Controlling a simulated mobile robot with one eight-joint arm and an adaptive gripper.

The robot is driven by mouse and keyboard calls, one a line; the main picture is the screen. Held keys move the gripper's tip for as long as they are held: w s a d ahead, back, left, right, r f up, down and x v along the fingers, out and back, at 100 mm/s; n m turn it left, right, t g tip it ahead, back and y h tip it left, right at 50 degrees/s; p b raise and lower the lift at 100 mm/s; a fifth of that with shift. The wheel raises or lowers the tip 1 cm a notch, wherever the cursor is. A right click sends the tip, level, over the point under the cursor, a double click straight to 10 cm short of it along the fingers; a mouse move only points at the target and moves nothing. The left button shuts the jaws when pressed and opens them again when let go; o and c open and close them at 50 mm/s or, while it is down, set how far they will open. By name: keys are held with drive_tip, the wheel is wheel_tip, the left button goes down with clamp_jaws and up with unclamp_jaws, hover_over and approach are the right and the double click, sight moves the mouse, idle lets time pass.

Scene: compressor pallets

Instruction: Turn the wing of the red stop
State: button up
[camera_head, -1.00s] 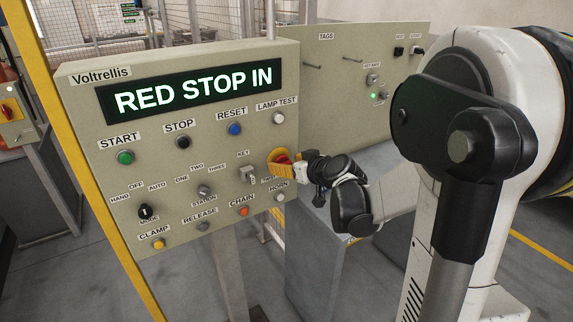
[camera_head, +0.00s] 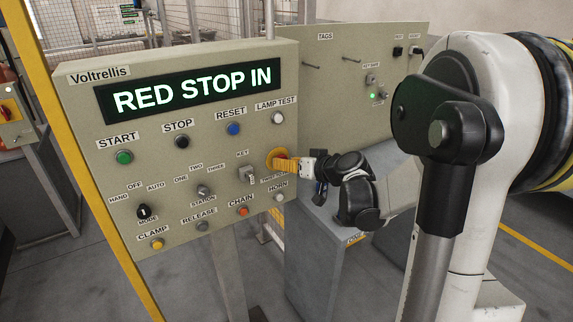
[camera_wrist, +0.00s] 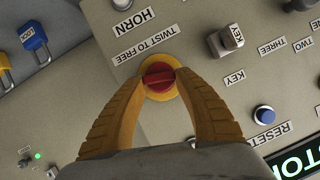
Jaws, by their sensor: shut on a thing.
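The red stop (camera_wrist: 158,78) is a round red knob with a raised wing, on a yellow disc (camera_head: 277,155) at the right side of the panel. In the wrist view the wing lies about level across the knob, under the label TWIST TO FREE. My gripper (camera_wrist: 159,77) has its two orange fingers shut on the red stop, one fingertip on each side. In the head view my gripper (camera_head: 287,164) reaches the stop from the right and hides most of it. The panel's display (camera_head: 190,90) reads RED STOP IN.
The key switch (camera_head: 248,174) sits close to the left of the stop, and the horn button (camera_head: 279,197) just below. The reset button (camera_head: 234,129) and lamp test button (camera_head: 278,118) are above. A tag board (camera_head: 330,85) with padlocks (camera_wrist: 34,40) stands behind.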

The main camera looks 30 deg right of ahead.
drive_tip(key=shift+d+f+m+t+y+b, duration=0.15)
drive_tip(key=shift+m+y+b, duration=0.2)
drive_tip(key=shift+m, duration=0.3)
drive_tip(key=shift+d+r+m+t+y+b, duration=0.1)
drive_tip(key=shift+m+t+y, duration=0.05)
drive_tip(key=shift+m+y, duration=0.4)
drive_tip(key=o, duration=1.2)
drive_tip(key=shift+a, duration=0.1)
drive_tip(key=v, duration=1.2)
